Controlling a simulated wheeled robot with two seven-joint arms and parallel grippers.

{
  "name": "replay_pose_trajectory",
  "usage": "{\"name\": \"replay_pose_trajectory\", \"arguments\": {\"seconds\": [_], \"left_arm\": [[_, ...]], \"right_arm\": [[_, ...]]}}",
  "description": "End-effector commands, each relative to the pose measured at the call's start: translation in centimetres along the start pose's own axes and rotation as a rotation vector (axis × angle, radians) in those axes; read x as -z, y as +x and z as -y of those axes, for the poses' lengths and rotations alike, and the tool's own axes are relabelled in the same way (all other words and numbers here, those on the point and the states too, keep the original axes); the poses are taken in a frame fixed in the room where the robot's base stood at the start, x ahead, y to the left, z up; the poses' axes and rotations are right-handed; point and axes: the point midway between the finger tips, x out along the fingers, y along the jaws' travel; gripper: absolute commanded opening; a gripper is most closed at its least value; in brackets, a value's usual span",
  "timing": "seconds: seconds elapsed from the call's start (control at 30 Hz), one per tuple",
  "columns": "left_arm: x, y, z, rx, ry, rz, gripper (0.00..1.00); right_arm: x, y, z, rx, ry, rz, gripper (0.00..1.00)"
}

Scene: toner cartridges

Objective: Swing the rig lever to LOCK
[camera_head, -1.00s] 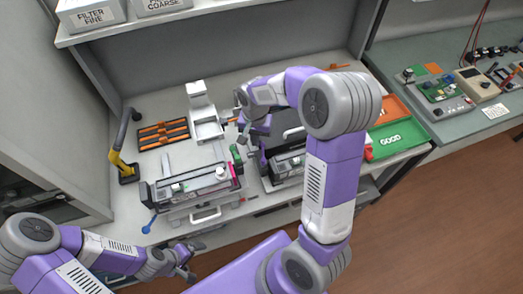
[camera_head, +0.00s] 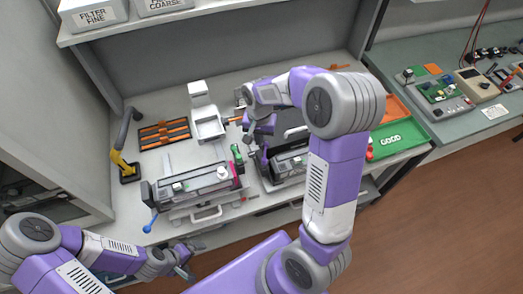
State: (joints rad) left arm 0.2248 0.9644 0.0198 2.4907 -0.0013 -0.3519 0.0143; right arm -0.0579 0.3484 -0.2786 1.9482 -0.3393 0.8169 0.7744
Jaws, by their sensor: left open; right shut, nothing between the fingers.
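The rig (camera_head: 197,187) stands at the front left of the bench, with a long dark and grey cartridge-like body in it. A lever with a blue knob (camera_head: 148,228) sticks out at its front left corner, pointing down and outward. LOCK markings are too small to read. My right gripper (camera_head: 257,155) is shut and empty, pointing down right of the rig, beside a second dark unit (camera_head: 287,161). My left gripper (camera_head: 187,262) is open and empty, low in front of the bench, below and right of the blue knob. Its fingers are small and partly unclear.
An orange-barred black rack (camera_head: 164,135) and a white stand (camera_head: 207,120) sit behind the rig. A yellow and black curved tool (camera_head: 123,160) stands at left. A green GOOD tray (camera_head: 398,140) lies at right. Bench space left of the rig is clear.

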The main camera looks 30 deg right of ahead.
Motion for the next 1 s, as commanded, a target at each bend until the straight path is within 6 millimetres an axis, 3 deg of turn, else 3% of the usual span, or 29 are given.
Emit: {"name": "replay_pose_trajectory", "arguments": {"seconds": [0.1, 1.0], "left_arm": [[0.0, 0.0, 0.0, 0.000, 0.000, 0.000, 1.00], [0.0, -0.1, 0.0, 0.000, 0.000, 0.000, 1.00]], "right_arm": [[0.9, -0.1, -1.1, -0.002, 0.029, -0.014, 0.00], [0.7, 0.0, -2.0, -0.002, 0.015, -0.005, 0.00]]}}
